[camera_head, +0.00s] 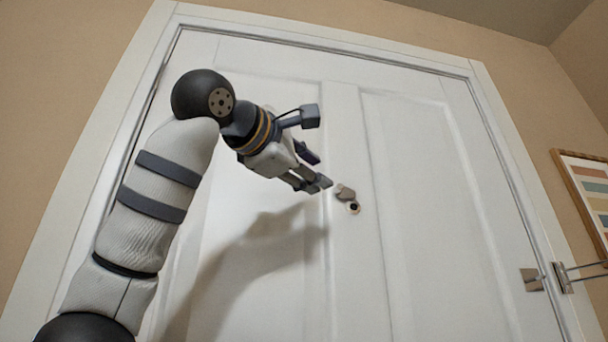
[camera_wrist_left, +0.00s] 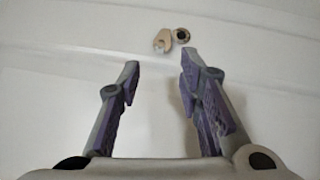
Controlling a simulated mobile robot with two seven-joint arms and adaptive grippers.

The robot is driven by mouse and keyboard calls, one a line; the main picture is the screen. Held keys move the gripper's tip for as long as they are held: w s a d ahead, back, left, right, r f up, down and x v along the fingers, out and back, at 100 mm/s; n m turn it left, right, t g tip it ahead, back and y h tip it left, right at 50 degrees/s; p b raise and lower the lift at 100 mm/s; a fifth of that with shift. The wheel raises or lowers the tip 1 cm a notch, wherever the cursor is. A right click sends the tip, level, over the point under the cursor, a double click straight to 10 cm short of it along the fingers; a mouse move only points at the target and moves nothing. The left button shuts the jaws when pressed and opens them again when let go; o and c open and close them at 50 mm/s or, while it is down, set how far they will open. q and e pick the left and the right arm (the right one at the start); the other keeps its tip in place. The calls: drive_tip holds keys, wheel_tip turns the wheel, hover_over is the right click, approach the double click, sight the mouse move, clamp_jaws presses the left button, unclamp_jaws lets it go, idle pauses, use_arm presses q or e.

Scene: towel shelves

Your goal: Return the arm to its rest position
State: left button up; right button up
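My left arm rises from the lower left in the head view, and its gripper (camera_head: 318,178) is held up in front of a white panelled door (camera_head: 410,200). The fingertips point toward a small metal fitting (camera_head: 345,192) on the door, with a gap between them. In the left wrist view the two fingers (camera_wrist_left: 165,85) are spread apart with nothing between them. The fitting (camera_wrist_left: 162,40) and a dark round peephole (camera_wrist_left: 182,35) show beyond the fingertips. My right gripper is in neither view.
The door is closed in its white frame (camera_head: 300,32). A metal latch (camera_head: 562,277) sits at the right frame edge. A framed striped picture (camera_head: 588,190) hangs on the beige wall at right. The peephole (camera_head: 353,208) is just below the fitting.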

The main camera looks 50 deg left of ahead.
use_arm(q)
drive_tip(key=shift+v, duration=1.8)
